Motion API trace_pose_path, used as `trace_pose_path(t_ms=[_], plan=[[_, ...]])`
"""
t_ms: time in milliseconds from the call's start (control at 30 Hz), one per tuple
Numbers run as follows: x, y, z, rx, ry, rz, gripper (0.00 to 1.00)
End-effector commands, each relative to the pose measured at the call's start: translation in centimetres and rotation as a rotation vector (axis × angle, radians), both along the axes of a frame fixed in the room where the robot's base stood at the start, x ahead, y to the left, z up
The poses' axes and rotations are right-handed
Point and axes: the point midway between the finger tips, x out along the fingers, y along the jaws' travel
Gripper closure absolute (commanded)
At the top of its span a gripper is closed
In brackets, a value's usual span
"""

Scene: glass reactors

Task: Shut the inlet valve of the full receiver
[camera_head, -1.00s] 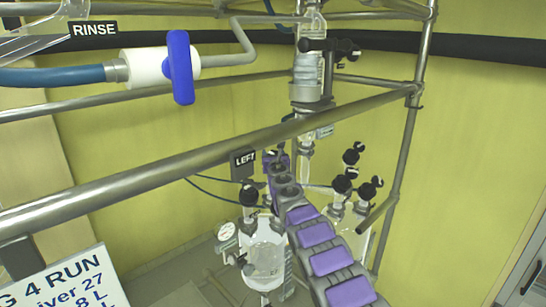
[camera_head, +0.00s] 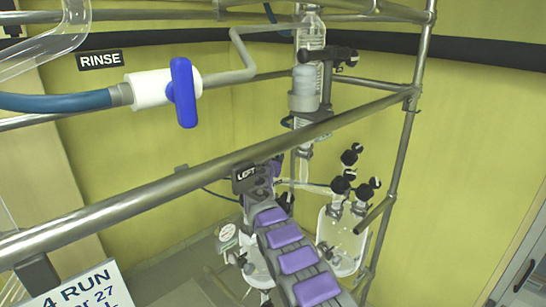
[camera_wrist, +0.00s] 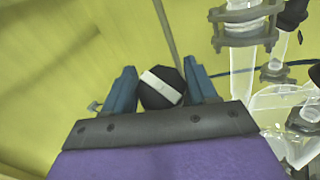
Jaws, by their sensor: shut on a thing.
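In the wrist view, my gripper (camera_wrist: 164,88) has its two teal fingers on either side of a black round knob (camera_wrist: 158,98) with a white bar across its face. It is shut on this knob. The left glass receiver (camera_head: 258,268) is partly behind my arm. The right glass receiver (camera_head: 340,243) stands clear, with several black knobs on top. I cannot tell the liquid levels.
A steel frame rail (camera_head: 150,198) crosses in front of my arm. A blue-handled rinse valve (camera_head: 184,92) is at upper left. A glass column (camera_head: 308,75) stands above the receivers. A partly cut-off sign (camera_head: 85,290) is at lower left.

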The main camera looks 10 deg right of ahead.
Motion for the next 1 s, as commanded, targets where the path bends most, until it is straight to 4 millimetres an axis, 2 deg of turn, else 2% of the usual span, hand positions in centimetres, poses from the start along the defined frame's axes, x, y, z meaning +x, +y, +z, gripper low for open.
trace_pose_path(t_ms=[200, 233, 400, 767, 1000], plan=[[0.0, 0.2, -0.1, 0.002, 0.001, 0.003, 0.73], [0.0, 0.2, -0.1, 0.002, 0.001, 0.003, 0.40], [0.0, 0.1, -0.1, 0.000, 0.001, 0.002, 0.24], [0.0, 0.2, 0.3, 0.000, 0.000, 0.002, 0.22], [0.1, 0.4, 2.1, 0.000, 0.000, 0.002, 0.22]])
